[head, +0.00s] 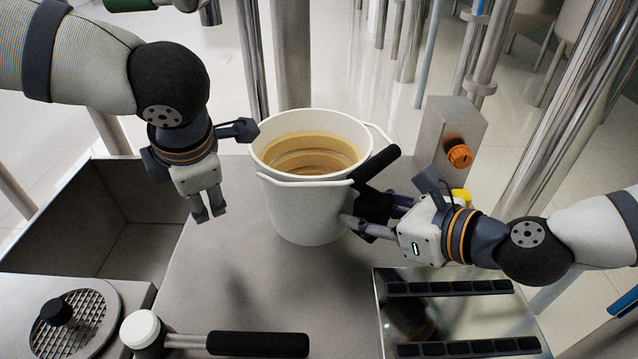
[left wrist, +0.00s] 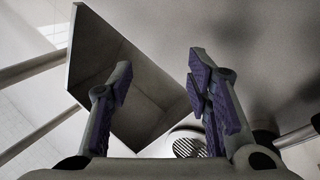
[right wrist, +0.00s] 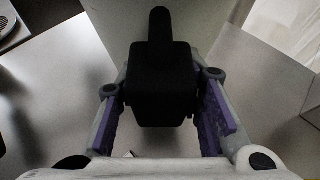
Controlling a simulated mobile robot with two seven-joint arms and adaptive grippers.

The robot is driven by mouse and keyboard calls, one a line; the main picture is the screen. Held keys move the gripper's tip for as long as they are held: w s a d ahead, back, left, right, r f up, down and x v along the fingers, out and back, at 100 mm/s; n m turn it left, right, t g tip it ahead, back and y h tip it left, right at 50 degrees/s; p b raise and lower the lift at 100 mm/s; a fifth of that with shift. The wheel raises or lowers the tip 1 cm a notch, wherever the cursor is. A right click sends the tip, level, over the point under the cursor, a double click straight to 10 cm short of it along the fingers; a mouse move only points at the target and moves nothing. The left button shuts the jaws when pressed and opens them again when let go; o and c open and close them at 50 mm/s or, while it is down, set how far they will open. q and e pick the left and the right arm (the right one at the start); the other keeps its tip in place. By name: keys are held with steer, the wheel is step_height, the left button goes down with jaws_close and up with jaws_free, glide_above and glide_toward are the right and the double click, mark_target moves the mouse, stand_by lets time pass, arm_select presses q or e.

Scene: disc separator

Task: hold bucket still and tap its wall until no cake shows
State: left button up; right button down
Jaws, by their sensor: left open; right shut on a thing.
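A white bucket (head: 300,215) stands upright on the grey table. Tan cake (head: 305,155) shows inside it, ringed along the inner wall. A black grip (head: 375,166) juts from its right side by the wire handle. My right gripper (head: 366,212) is at the bucket's right wall, shut on a black block (right wrist: 160,90) there; the block sits between its fingers in the right wrist view. My left gripper (head: 208,213) is open and empty, left of the bucket and apart from it. A mallet with a white head (head: 139,328) and black handle (head: 258,344) lies at the front left.
An open grey bin (head: 150,208) is at the left, also in the left wrist view (left wrist: 125,75). A round grille (head: 75,322) is at the front left. A mirror-like plate with black strips (head: 455,318) lies front right. A box with an orange knob (head: 459,156) stands right.

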arm_select(q)
steer(key=s+d+r+m+g+h, duration=0.2)
steer(key=s+d+m, duration=0.1)
steer(key=s+d, duration=0.45)
steer(key=m+g, duration=0.3)
steer(key=m, duration=0.1)
glide_toward(268, 341)
steer(key=shift+h, duration=0.3)
steer(key=f, duration=1)
steer(key=shift+s+a, duration=0.15)
steer(key=shift+a, duration=0.1)
jaws_close()
steer(key=shift+r, duration=0.1)
